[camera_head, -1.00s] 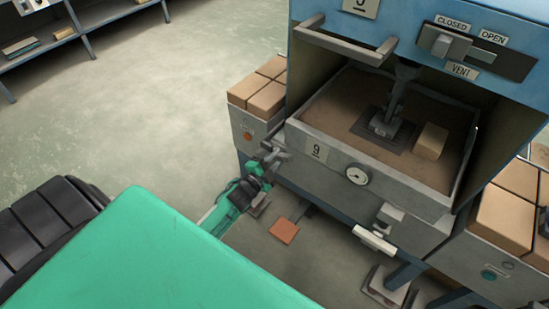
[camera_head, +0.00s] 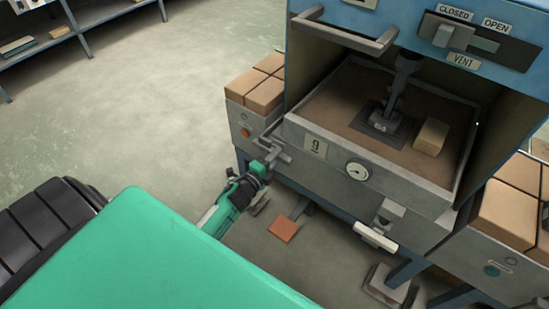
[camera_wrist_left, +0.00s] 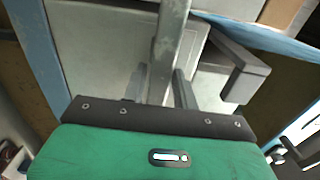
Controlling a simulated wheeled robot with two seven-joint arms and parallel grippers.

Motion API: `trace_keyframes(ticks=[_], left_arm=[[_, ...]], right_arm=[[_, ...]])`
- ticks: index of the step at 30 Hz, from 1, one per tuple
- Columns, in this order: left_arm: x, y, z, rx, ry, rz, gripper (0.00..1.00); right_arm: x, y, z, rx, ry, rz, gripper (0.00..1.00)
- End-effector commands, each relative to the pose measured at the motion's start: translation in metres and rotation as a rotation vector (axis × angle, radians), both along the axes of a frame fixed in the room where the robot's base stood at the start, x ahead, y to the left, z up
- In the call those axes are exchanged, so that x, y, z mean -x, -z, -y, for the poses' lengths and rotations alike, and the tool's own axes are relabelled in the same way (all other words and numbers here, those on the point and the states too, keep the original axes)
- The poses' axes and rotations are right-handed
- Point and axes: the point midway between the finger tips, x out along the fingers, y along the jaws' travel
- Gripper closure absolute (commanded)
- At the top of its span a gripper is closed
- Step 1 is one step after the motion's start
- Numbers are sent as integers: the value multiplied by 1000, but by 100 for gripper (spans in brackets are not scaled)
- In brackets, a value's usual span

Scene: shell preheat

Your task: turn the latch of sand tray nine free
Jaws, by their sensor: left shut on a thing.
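Sand tray nine (camera_head: 300,138) is a grey metal tray of brown sand with a "9" plate and a round gauge on its front. It sits in the opening of a blue cabinet. Its grey latch (camera_head: 276,152) is at the tray's front left corner. My left gripper (camera_head: 266,165) is at the latch, shut on it. In the left wrist view the fingers (camera_wrist_left: 160,88) stand on either side of a grey bar (camera_wrist_left: 172,40), which seems to be the latch. The fingertips are small and partly hidden in the head view. My right gripper is out of view.
A tan block (camera_head: 431,137) and a dark stamp-like tool (camera_head: 383,120) are on the sand. Brick-filled bins (camera_head: 250,90) stand either side. A white-edged pedal or lever (camera_head: 375,237) projects below the tray. An orange tile (camera_head: 284,229) lies on the floor. Open floor is at the left.

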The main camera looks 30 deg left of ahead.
Motion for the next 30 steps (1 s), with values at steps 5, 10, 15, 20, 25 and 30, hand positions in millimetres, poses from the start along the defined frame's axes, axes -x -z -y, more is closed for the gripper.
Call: trace_keyframes(ticks=[5,10,15,20,25,30], left_arm=[[0,1,1,-2,2,-2,100],[0,1,1,-2,1,-2,61],[0,1,0,-1,1,-1,56],[1,1,0,-1,0,-1,56],[15,1,-1,0,0,-3,56],[47,2,-3,-1,0,-4,56]], right_arm=[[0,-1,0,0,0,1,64],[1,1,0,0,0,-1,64],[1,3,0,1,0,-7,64],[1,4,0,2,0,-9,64],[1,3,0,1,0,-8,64],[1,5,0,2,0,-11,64]])
